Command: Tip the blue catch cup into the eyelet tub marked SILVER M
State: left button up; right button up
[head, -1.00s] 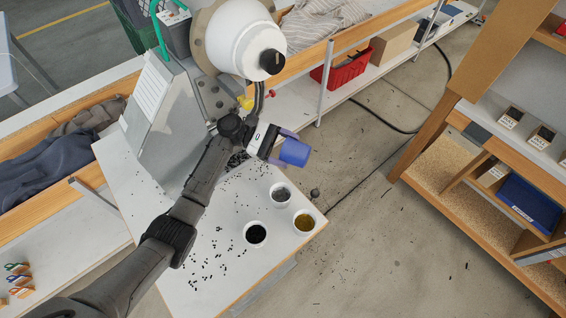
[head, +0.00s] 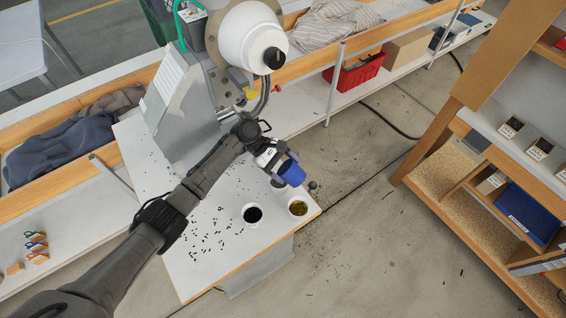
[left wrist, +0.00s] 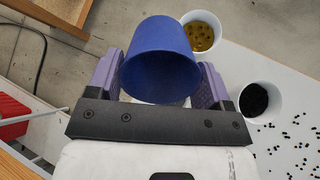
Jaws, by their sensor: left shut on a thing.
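My left gripper (head: 277,164) is shut on the blue catch cup (head: 291,174), which is tilted and held above the front part of the white bench. In the left wrist view the cup (left wrist: 160,45) sits between the two purple fingers; I cannot make out any contents. A white tub with grey contents (head: 277,184) is mostly hidden behind the cup and gripper. The tub with black eyelets (head: 253,214) and the tub with gold eyelets (head: 298,208) stand in front of it. No tub marking is readable. My right gripper is out of view.
The grey press (head: 182,110) with its white round head (head: 248,38) stands behind the arm. Loose black eyelets lie scattered on the bench top (head: 185,270). A red bin (head: 356,73) sits on a shelf behind, and a wooden rack (head: 430,175) stands at right across open floor.

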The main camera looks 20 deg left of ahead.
pick_arm(q)
jog(key=shift+w+d+r+y, duration=0.1)
jog(key=shift+d+r+y, duration=0.15)
jog(key=shift+r+y, duration=0.65)
jog(key=y+p, duration=0.2)
jog(key=p, duration=0.1)
jog(key=y+p, duration=0.1)
jog(key=p, duration=0.2)
jog(key=y+p, duration=0.2)
jog(key=shift+d+f+y+p, duration=0.25)
jog(key=shift+d+y+p, duration=0.05)
jog(key=shift+d+p, duration=0.1)
jog(key=shift+f+t+y+p, duration=0.15)
jog(key=shift+t+y+p, duration=0.15)
jog(key=shift+y+p, duration=0.6)
jog(key=shift+f+y+p, duration=0.2)
jog(key=shift+y+p, duration=0.1)
jog(key=shift+y, duration=0.3)
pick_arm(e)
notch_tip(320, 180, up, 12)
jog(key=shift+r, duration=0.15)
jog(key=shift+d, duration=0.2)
